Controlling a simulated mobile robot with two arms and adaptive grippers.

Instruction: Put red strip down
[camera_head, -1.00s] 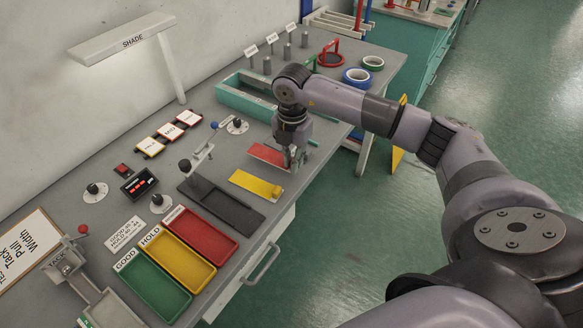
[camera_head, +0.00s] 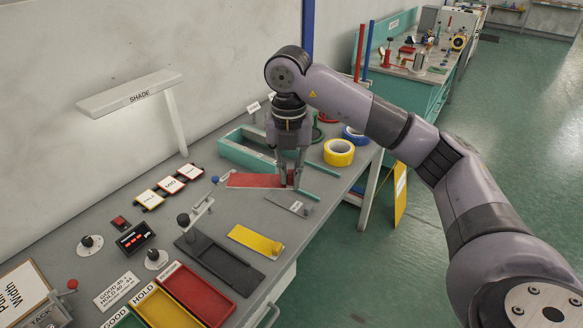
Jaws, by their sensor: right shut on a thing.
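The red strip (camera_head: 254,181) is a flat rectangular piece over the far part of the bench, just in front of the teal tray (camera_head: 240,155). My right gripper (camera_head: 289,182) points down and is shut on the strip's right end. The strip extends left from the fingers and looks roughly level. I cannot tell whether it touches the bench. A grey strip (camera_head: 290,204) and a yellow strip (camera_head: 256,240) lie on the bench nearer to me. My left gripper is not in view.
Yellow (camera_head: 339,152) and blue (camera_head: 357,135) tape rolls lie right of the gripper. A small lever stand (camera_head: 187,225) is left. The shade (camera_head: 130,94) overhangs the bench.

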